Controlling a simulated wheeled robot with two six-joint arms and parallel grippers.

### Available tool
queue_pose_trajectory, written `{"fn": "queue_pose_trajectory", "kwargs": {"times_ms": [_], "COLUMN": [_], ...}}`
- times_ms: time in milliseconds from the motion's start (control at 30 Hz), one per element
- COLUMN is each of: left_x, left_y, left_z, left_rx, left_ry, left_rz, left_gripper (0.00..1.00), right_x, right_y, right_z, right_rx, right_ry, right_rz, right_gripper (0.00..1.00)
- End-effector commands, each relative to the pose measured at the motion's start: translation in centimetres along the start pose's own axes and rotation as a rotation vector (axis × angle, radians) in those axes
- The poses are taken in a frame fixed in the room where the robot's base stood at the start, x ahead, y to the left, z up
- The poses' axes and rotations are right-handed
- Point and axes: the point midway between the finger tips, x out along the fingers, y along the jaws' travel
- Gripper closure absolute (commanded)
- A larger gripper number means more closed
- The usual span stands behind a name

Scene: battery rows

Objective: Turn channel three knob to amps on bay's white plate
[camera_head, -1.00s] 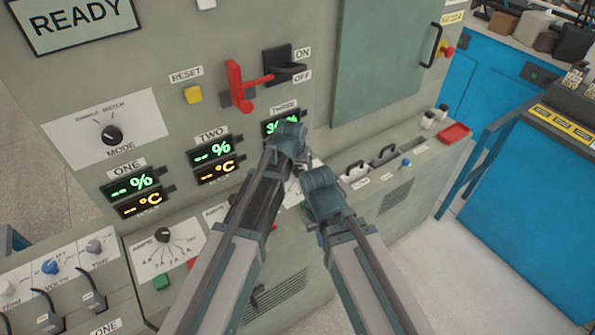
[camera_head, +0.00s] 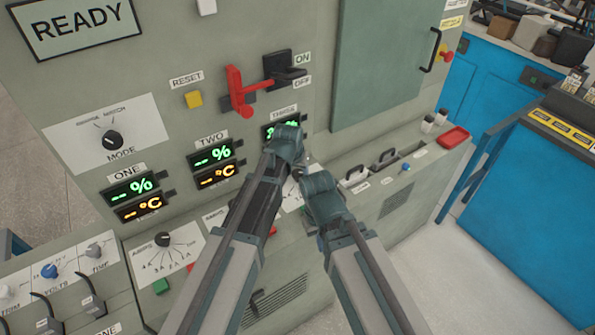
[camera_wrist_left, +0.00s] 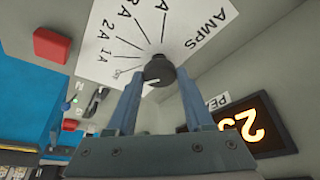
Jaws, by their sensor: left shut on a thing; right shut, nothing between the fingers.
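The channel three white plate (camera_wrist_left: 105,63), printed with AMPS and radiating current marks, fills the upper part of the left wrist view. Its dark round knob (camera_wrist_left: 158,70) sits between the fingertips of my left gripper (camera_wrist_left: 159,84), which is shut on it. A short pale mark shows at the knob's near left edge; the exact setting is hard to read. In the head view the knob is hidden behind my arms and only a strip of the plate (camera_head: 290,197) shows. My right gripper (camera_head: 320,186) is just right of and below the left one; its fingertips are hidden.
The THREE display (camera_head: 270,131) is partly covered by my left wrist. A red lever (camera_head: 238,92) stands above it. Channel one's matching knob (camera_head: 162,239) is to the left. Switch handles (camera_head: 356,174) and a red tray (camera_head: 453,137) lie on the ledge at right.

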Motion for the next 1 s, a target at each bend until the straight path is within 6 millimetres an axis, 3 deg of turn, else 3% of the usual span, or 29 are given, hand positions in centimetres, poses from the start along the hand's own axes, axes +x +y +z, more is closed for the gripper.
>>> {"fn": "queue_pose_trajectory", "kwargs": {"times_ms": [1000], "left_x": [0.12], "left_y": [-0.50], "left_z": [-0.28], "left_rx": [0.771], "left_ry": [0.000], "left_rz": [0.321], "left_gripper": [1.00], "right_x": [0.01], "right_y": [0.00], "right_z": [0.00], "right_rx": [0.000], "right_ry": [0.000], "right_rz": [0.000], "right_gripper": [1.00]}}
